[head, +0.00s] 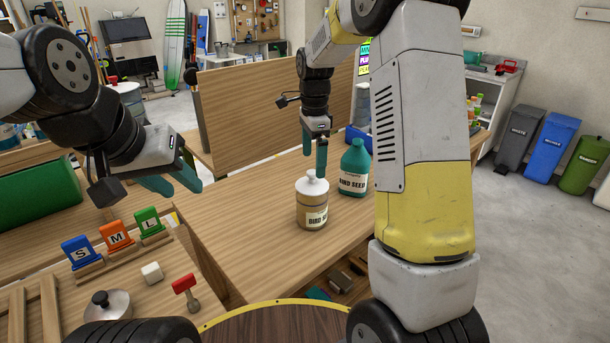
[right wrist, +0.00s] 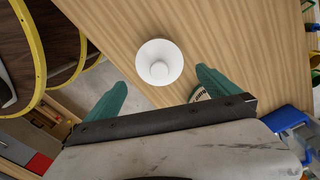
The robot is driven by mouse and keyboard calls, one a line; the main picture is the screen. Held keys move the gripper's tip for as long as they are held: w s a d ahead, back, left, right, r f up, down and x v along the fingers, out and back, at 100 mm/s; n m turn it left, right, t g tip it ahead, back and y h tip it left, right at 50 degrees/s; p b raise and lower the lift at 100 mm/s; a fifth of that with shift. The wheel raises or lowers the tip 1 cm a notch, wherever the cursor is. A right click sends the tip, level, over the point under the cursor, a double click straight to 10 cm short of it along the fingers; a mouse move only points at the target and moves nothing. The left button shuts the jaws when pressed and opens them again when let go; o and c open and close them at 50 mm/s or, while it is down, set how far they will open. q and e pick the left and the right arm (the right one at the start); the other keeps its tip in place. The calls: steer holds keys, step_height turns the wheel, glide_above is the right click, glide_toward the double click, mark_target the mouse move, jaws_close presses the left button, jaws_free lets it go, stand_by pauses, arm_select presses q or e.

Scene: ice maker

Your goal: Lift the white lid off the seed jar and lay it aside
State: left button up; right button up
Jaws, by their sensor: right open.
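The seed jar (head: 312,213) stands upright on the wooden table, tan with a "BIRD" label. Its white lid (head: 313,187), with a round knob, sits on top. In the right wrist view the lid (right wrist: 159,68) appears round, just ahead of and between the fingertips; the jar's body is largely hidden beneath it. My right gripper (head: 314,164) is open, pointing down above the lid, its teal fingers apart and empty; it also shows in the right wrist view (right wrist: 161,78). My left gripper (head: 187,186) is open and empty over the table's left part.
A green bird seed bottle (head: 354,169) stands close behind the jar to the right. The tabletop (head: 245,215) left of the jar is clear.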

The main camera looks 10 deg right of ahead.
mark_target(311, 174)
step_height(311, 174, down, 7)
steer(key=shift+a, duration=0.1)
steer(key=c, duration=1.1)
steer(key=shift+r, duration=0.1)
steer(key=shift+r, duration=0.5)
steer(key=r, duration=0.1)
steer(key=s+r, duration=0.1)
steer(key=shift+a+r, duration=0.3)
steer(key=s+a, duration=0.2)
steer(key=s, duration=0.2)
steer(key=s+a, duration=0.2)
steer(key=s, duration=0.3)
steer(key=s+a+r, duration=0.1)
steer(key=s+a, duration=0.1)
steer(key=s, duration=0.2)
steer(key=shift+s+a+r, duration=0.1)
steer(key=shift+s+a, duration=0.1)
steer(key=shift+a, duration=0.1)
